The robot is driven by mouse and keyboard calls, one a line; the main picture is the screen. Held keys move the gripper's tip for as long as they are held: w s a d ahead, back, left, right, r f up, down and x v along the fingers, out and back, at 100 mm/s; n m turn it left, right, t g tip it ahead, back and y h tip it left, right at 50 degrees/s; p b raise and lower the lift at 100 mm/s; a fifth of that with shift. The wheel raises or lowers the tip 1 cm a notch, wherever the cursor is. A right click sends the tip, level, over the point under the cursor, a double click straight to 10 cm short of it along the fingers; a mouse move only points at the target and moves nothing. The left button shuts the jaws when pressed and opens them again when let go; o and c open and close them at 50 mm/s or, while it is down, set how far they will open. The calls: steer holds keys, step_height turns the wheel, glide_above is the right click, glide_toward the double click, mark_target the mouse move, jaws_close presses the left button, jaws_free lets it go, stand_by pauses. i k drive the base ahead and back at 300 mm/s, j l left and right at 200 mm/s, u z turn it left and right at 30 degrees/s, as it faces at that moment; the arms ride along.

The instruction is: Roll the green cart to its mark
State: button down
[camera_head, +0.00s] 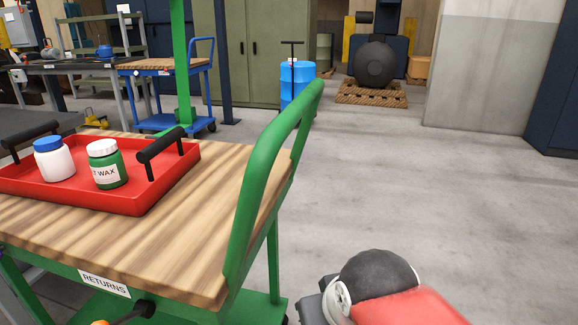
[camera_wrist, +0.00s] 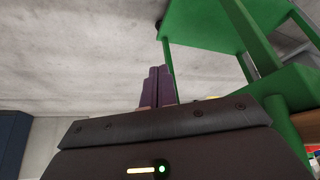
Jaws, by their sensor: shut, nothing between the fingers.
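The green cart (camera_head: 246,200) stands at the left and front in the head view, with a wooden top, a green push handle at its right end and a RETURNS label on its edge. A red tray (camera_head: 130,203) on it holds a white jar with a blue lid (camera_head: 55,160) and a green WAX jar (camera_head: 107,165). My gripper (camera_wrist: 157,86) is shut and empty in the wrist view, its dark purple fingers together. The cart's green frame (camera_wrist: 212,28) is to the right of and beyond the fingers, seemingly apart from them. No floor mark shows.
A blue cart (camera_head: 160,66), a green post (camera_head: 182,60) and a workbench stand behind at the left. A blue drum (camera_head: 297,82) and a dark round tank on a pallet (camera_head: 372,95) stand at the back. The grey floor at right is clear.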

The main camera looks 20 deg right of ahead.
mark_target(191, 255)
steer(key=k+l+u, duration=0.2)
steer(key=k+l, duration=0.5)
steer(key=i+j, duration=0.35)
